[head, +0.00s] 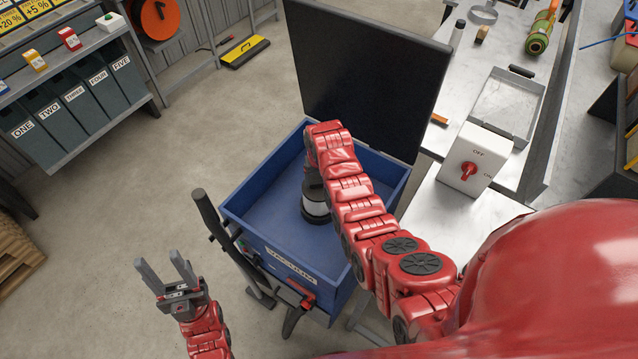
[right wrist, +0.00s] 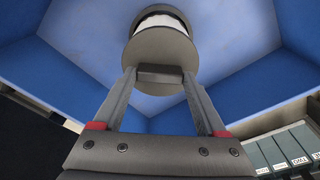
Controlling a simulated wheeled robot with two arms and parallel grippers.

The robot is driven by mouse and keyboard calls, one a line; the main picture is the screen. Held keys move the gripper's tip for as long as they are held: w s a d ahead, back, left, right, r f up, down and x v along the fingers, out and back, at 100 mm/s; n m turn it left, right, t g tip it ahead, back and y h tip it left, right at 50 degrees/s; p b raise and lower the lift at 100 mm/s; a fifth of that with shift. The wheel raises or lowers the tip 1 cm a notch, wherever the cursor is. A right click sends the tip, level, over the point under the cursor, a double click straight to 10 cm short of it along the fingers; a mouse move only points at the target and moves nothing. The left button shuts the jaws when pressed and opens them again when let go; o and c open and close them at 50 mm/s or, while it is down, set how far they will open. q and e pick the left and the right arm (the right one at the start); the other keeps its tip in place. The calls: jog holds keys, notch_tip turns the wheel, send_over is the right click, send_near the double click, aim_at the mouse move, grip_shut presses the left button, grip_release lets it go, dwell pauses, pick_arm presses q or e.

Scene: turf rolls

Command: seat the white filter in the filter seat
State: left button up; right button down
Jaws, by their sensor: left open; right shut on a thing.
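The white filter (head: 316,206), a white band between dark grey ends, is inside the blue vacuum box (head: 268,243). It also shows in the right wrist view (right wrist: 160,22). My right gripper (right wrist: 160,74) is shut on the grey tab on the filter's end cap. In the head view my right arm reaches into the box and hides part of the gripper and the filter's top. I see no distinct filter seat; the filter may cover it. I cannot tell whether the filter touches the box floor. My left gripper (head: 166,272) is open and empty, left of the box.
A black panel (head: 365,75) stands upright behind the box. A black handle (head: 210,217) rises at the box's left side. A switch box (head: 474,160) with a red knob stands on the bench (head: 450,225) at right. Grey floor lies open at left.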

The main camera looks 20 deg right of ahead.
aim_at(319, 183)
notch_tip(319, 183, down, 2)
jog(key=shift+f+p, duration=0.2)
jog(key=shift+p, duration=0.2)
jog(key=shift+f, duration=0.25)
jog(key=shift+f, duration=0.15)
grip_release()
